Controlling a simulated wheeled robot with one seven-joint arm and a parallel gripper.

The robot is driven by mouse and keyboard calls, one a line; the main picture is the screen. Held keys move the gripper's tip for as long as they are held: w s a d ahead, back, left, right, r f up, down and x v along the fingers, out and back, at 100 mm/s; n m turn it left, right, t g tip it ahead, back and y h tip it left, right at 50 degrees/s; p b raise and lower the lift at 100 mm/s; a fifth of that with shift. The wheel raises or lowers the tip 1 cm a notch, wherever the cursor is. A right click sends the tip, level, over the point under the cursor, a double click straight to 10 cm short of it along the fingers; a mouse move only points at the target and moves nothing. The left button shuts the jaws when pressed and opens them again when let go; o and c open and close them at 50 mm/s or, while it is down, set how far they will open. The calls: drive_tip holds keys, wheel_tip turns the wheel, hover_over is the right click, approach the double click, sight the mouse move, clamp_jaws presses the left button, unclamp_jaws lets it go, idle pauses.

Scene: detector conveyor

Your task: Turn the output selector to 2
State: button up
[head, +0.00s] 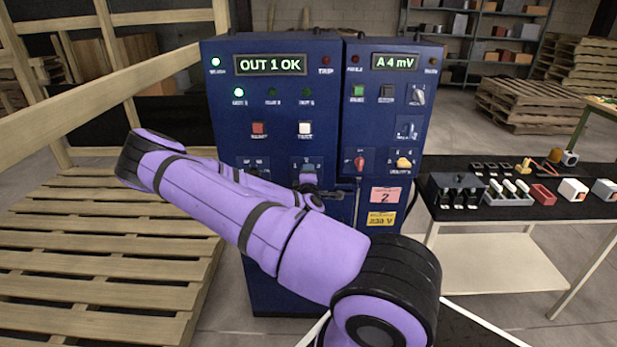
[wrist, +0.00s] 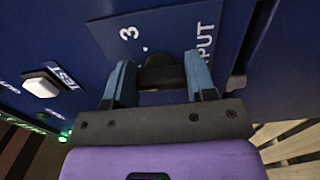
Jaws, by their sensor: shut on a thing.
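The output selector is a dark knob (wrist: 162,70) on the blue cabinet (head: 225,85), beside the printed "3" and "PUT" in the wrist view. My gripper (wrist: 160,84) is shut on this knob, with one blue finger on each side. In the head view my gripper (head: 308,184) is at the selector plate, and my purple arm hides much of that area. Where the knob points cannot be told. The cabinet display (head: 270,65) reads "OUT 1 OK", and the leftmost output lamp (head: 238,92) is lit green.
A red button (head: 259,129) and a white TEST button (head: 305,128) are above the selector. A second panel (head: 385,75) on the right shows "A 4 mV" and has a red knob (head: 359,162) and a yellow knob (head: 404,162). A pink label (head: 384,197) reads "2". Wooden pallets (head: 100,260) lie at left.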

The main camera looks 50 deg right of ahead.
idle(0.5)
drive_tip(key=o, duration=0.9)
drive_tip(key=shift+o, duration=0.2)
drive_tip(key=v, duration=1)
drive_tip(key=shift+s+a, duration=0.25)
drive_tip(key=shift+s, duration=0.1)
